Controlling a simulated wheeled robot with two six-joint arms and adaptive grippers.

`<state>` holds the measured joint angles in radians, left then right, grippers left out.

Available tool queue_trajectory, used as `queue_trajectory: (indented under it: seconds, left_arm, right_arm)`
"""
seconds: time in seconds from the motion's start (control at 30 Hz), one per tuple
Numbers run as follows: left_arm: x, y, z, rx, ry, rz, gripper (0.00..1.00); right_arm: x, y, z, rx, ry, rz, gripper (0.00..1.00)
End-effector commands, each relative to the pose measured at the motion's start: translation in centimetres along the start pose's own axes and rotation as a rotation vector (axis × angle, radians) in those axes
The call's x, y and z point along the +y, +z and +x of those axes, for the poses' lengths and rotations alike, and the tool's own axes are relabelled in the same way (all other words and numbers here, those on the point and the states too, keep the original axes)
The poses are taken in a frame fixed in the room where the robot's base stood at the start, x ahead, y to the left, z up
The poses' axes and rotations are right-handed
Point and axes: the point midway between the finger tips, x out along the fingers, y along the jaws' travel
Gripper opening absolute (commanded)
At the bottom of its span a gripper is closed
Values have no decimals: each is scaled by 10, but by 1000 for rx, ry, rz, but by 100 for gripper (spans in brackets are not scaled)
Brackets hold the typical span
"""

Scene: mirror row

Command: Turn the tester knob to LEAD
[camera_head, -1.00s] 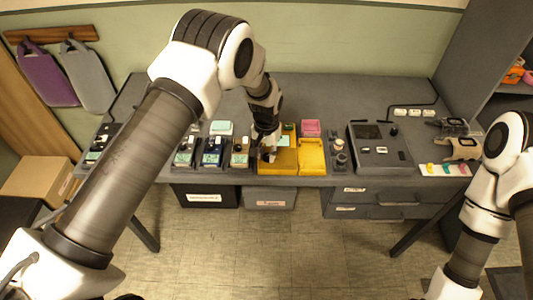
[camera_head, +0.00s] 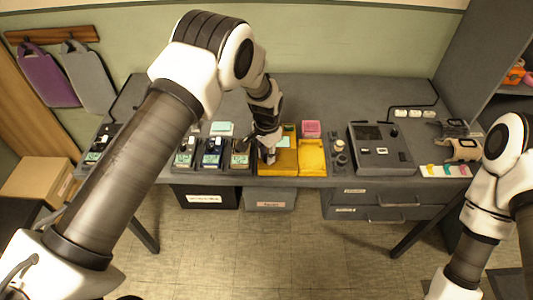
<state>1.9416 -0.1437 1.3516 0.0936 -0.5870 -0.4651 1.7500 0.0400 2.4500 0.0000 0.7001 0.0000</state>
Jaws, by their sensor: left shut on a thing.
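The tester appears to be the grey console (camera_head: 388,158) on the right part of the bench, with a dark screen. A small round dark knob (camera_head: 393,132) shows at its upper right; its pointer and any LEAD mark are too small to read. My left gripper (camera_head: 268,157) is well left of the console, low at the left edge of a yellow tray (camera_head: 312,170). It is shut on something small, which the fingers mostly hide.
Several small devices (camera_head: 212,151) stand in a row left of the yellow tray. A pink block (camera_head: 311,128) sits behind the tray. A strip with coloured pieces (camera_head: 445,170) lies at right.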

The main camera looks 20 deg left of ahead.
Motion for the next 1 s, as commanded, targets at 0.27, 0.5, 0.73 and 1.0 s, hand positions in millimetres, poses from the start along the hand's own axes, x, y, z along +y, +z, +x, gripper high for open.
queue_trajectory:
  seconds: [0.27, 0.5, 0.73, 1.0]
  left_arm:
    - [2, 3, 4, -9, 5, 1, 51]
    - [1, 1, 2, -4, 2, 0, 51]
    - [0, 0, -23, -1, 0, 0, 51]
    - [0, -1, -90, -3, 1, 0, 51]
  right_arm:
    - [0, 0, 1, 0, 0, 0, 40]
    - [0, 0, 0, 0, 0, 0, 40]
    - [0, 0, 0, 0, 0, 0, 40]
    - [0, 0, 0, 0, 0, 0, 40]
